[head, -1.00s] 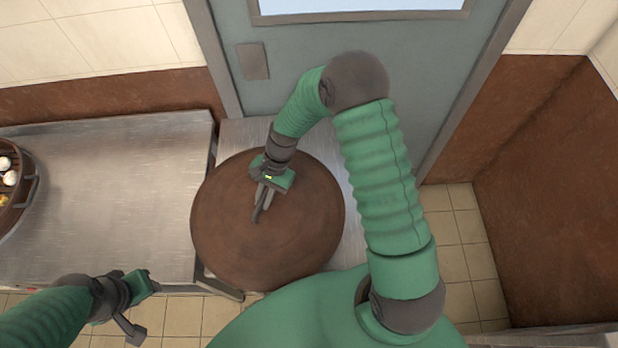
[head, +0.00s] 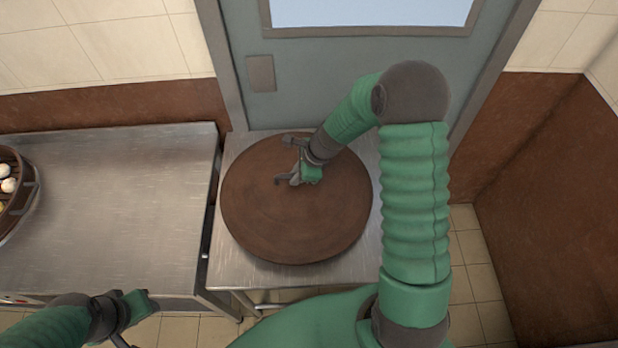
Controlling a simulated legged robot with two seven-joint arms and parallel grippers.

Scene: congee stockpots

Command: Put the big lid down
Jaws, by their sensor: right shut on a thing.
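The big lid (head: 296,225), a round brown disc, is level over a small steel table (head: 228,262) in front of the door. It looks to be on the tabletop or very close above it; I cannot tell whether it touches everywhere. My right gripper (head: 289,179) is shut on the lid's dark handle, near the lid's middle, and hides most of the handle. My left gripper (head: 138,318) is low at the left, away from the lid; its fingers are not clear enough to read.
A long steel counter (head: 110,215) stands at the left, separated by a narrow gap from the small table. A round dark container (head: 22,200) with white items sits at its left end. A grey door (head: 360,65) is behind. Tiled floor (head: 475,285) is free at the right.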

